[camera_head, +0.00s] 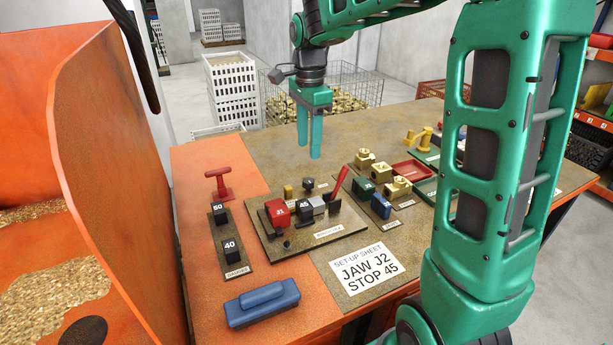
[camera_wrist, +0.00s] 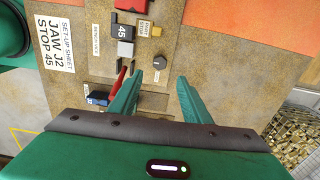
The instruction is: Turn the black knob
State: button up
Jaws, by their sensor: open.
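The black knob (camera_head: 308,184) is a small round dial at the back of the brown fixture plate (camera_head: 292,254). In the wrist view the knob (camera_wrist: 160,62) shows a pale pointer line and sits just beyond the gap between my fingertips. My gripper (camera_head: 309,152) points down, open and empty, above the table behind the fixture, apart from the knob. Both green fingers of my gripper (camera_wrist: 158,82) show in the wrist view.
Near the knob are a yellow block (camera_head: 288,191), a black block marked 45 (camera_head: 305,210), a red block (camera_head: 277,213) and a raised red lever (camera_head: 340,182). A set-up sheet (camera_head: 364,268) lies in front. Bare table surrounds the area below my gripper.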

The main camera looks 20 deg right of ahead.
aim_at(308, 180)
notch_tip(308, 180, down, 11)
jog(key=shift+w+r, duration=0.1)
dwell(0.5)
jog(key=c, duration=1)
